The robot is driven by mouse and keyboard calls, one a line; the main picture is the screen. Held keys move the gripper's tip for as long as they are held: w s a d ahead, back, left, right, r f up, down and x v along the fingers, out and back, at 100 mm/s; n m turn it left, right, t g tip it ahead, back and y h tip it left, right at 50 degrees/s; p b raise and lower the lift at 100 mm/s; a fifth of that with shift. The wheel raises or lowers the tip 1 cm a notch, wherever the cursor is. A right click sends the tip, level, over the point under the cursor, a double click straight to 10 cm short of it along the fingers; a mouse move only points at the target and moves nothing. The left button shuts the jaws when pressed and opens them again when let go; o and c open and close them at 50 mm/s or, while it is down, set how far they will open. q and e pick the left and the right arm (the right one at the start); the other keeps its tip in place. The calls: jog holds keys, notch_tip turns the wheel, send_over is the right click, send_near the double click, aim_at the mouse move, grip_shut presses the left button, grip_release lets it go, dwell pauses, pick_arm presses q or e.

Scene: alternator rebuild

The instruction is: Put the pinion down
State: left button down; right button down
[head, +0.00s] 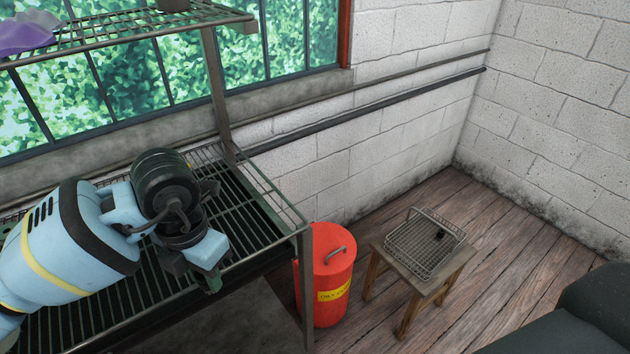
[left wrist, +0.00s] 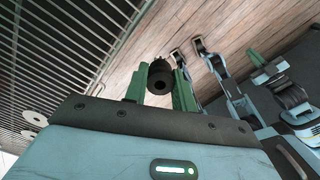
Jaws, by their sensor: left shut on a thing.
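My left gripper (head: 208,278) is over the right part of the slatted metal bench, pointing down and to the right. In the left wrist view its green fingers (left wrist: 160,88) are shut on the pinion (left wrist: 160,76), a small black cylinder with a round hole in its end. In the head view I cannot make out the pinion by the gripper. In the left wrist view wooden floor shows behind the pinion, with the slats to the left. I cannot tell whether the pinion touches the bench.
The slatted bench (head: 262,238) has a raised wire edge on its right. A red lidded bin (head: 322,285) stands beside it. A wooden stool (head: 416,284) bears a wire basket (head: 405,247) holding a small black item (head: 440,235). An upper wire shelf (head: 130,27) holds a purple cloth (head: 25,34).

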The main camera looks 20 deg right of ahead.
pick_arm(q)
jog(key=s+a+f+m, duration=0.1)
jog(key=s+a+m, duration=0.2)
jog(key=a+m, duration=0.5)
jog(key=s+a+f+m, duration=0.1)
jog(key=s+a+m, duration=0.2)
jog(key=a+m, duration=0.5)
jog(key=m, duration=1.1)
jog(key=shift+a, duration=0.25)
jog(key=shift+d+f, duration=0.1)
